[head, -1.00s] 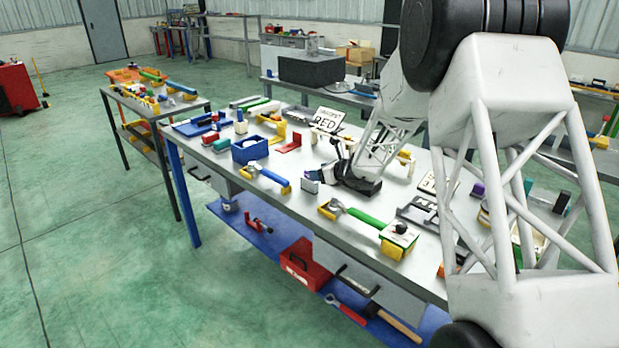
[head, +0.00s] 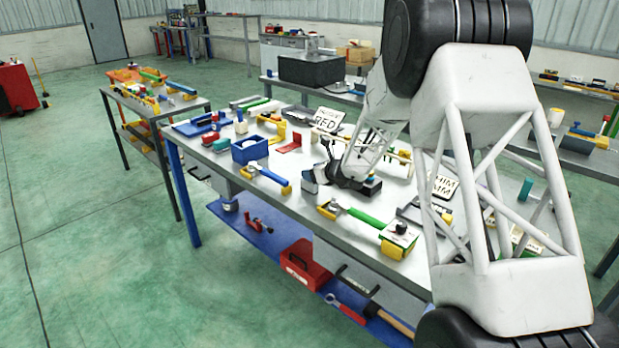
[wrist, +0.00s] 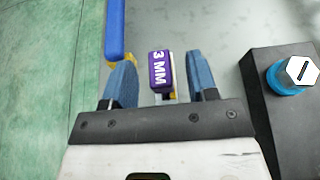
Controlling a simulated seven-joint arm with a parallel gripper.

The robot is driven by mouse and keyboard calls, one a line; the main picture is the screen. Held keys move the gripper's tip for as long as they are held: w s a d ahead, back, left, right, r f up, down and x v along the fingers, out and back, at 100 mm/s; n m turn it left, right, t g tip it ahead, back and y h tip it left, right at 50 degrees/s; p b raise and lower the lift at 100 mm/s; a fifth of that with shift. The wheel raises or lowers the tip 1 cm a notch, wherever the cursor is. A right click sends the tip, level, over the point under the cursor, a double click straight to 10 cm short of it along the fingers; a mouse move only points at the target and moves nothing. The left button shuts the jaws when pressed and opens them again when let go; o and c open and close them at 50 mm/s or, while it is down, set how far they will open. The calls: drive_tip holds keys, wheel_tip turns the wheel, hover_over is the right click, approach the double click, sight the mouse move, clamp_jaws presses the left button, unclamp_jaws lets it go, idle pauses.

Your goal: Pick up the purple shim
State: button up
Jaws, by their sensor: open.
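The purple shim (wrist: 160,70), marked "3 MM" in white, stands between my gripper's two fingers in the wrist view. My gripper (wrist: 162,78) is open, with a blue finger on each side of the shim. A small yellow part shows just below the shim. In the head view my gripper (head: 312,182) is low over the front edge of the table, and I cannot make out the shim there.
A blue-handled tool (wrist: 115,28) with a yellow end lies just left of the shim. A black block (wrist: 275,110) with a hex-headed, blue-collared piece (wrist: 298,72) stands to the right. A green-handled tool (head: 365,217) lies right of my gripper on the grey table (head: 300,215).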

drive_tip(key=shift+x, duration=1.1)
drive_tip(key=shift+r, duration=0.1)
clamp_jaws()
drive_tip(key=shift+r, duration=5)
